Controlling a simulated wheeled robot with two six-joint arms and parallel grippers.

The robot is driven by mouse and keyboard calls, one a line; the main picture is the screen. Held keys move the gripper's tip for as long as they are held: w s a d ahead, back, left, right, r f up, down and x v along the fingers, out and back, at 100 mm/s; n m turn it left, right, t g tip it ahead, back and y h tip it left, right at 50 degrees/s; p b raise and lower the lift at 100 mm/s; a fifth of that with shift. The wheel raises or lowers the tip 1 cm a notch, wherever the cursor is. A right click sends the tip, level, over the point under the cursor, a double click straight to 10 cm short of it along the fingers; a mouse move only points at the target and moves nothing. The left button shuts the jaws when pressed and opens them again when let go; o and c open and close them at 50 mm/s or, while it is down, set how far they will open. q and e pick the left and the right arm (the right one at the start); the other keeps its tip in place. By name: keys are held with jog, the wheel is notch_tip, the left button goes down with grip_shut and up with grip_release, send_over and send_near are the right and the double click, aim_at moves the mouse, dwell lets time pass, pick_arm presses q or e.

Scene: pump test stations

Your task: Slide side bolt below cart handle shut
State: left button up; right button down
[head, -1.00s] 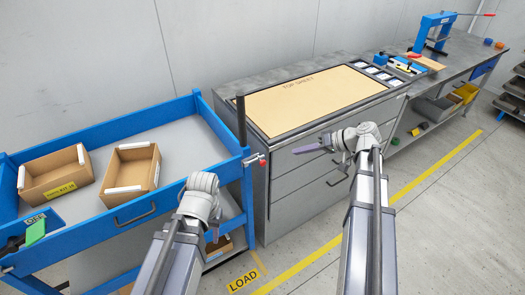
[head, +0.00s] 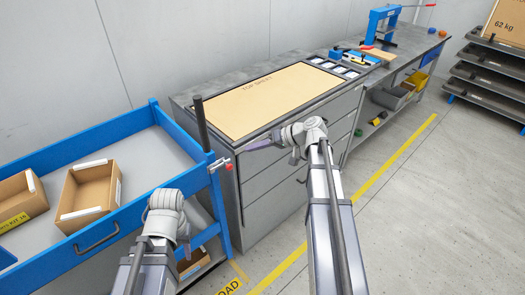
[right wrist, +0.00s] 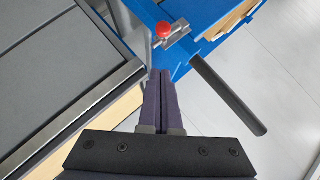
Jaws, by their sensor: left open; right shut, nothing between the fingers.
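The side bolt (head: 219,165), a small metal barrel with a red knob (head: 229,167), sits on the blue cart's (head: 153,187) near right corner post, below the black upright handle (head: 202,124). In the right wrist view the bolt (right wrist: 176,40), red knob (right wrist: 163,30) and black handle (right wrist: 229,95) show just beyond my fingertips. I cannot tell how far the bolt is slid. My right gripper (head: 250,147) is shut and empty, right of the bolt and apart from it; its dark purple fingers (right wrist: 166,76) point at it. My left gripper (head: 187,244) is open beside the cart's front, its fingers mostly hidden.
The grey drawer cabinet (head: 275,199) with a tan top sheet (head: 262,101) stands close right of the cart. Open cardboard boxes (head: 89,196) lie on the cart. A workbench (head: 405,50) and shelves (head: 490,78) stand farther right. The floor at right is clear.

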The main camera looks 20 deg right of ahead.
aim_at(228, 167)
jog(key=a+f+b, duration=0.3)
jog(key=a+f, duration=0.1)
jog(key=a, duration=0.1)
jog(key=shift+w+f+b, duration=0.3)
jog(key=shift+w+b, duration=0.1)
jog(key=shift+a, duration=0.2)
jog(key=a, duration=0.1)
jog(key=s+a, duration=0.1)
jog(key=a, duration=0.2)
jog(key=shift+s+a, duration=0.1)
jog(key=shift+s, duration=0.3)
